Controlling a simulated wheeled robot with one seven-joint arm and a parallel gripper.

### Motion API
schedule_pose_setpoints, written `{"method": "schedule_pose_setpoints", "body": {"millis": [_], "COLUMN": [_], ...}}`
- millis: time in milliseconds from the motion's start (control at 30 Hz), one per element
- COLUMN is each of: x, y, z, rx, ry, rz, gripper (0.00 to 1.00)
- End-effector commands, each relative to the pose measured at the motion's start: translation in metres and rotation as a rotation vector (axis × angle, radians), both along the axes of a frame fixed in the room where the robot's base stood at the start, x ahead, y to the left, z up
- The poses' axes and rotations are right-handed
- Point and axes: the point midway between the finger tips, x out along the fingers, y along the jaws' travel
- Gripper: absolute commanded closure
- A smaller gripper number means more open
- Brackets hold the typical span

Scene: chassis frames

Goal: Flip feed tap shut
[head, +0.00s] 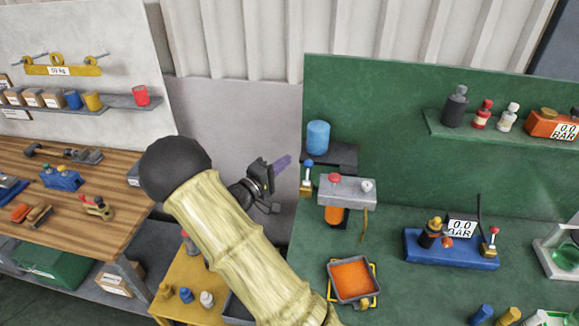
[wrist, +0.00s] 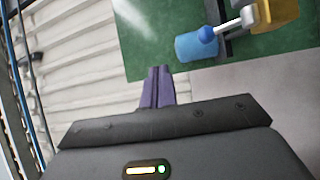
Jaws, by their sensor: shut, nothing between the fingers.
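A small brass tap (head: 305,186) with a lever topped by a blue ball knob (head: 308,163) stands at the left edge of the green bench, below the blue cylinder; I take it as the feed tap. Its lever points up in the head view. In the wrist view the blue knob (wrist: 207,33) and the yellow tap body (wrist: 277,14) show at the upper right. My gripper (head: 283,162) has purple fingers, shut and empty, just left of the knob and seemingly apart from it. The fingers (wrist: 158,82) point ahead in the wrist view.
The blue cylinder (head: 318,137) sits on a dark shelf behind the tap. A grey-topped unit (head: 347,190) with a red knob stands close on the right.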

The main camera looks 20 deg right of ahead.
Motion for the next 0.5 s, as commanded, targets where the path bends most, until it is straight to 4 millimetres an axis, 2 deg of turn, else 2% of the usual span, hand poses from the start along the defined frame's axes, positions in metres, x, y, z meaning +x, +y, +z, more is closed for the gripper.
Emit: {"method": "schedule_pose_setpoints", "body": {"millis": [300, 500], "x": [-0.007, -0.010], "y": [0.041, 0.053], "z": [0.031, 0.043], "rx": [0.004, 0.001], "ry": [-0.005, 0.000], "rz": [0.002, 0.001], "gripper": [1.00, 1.00]}}
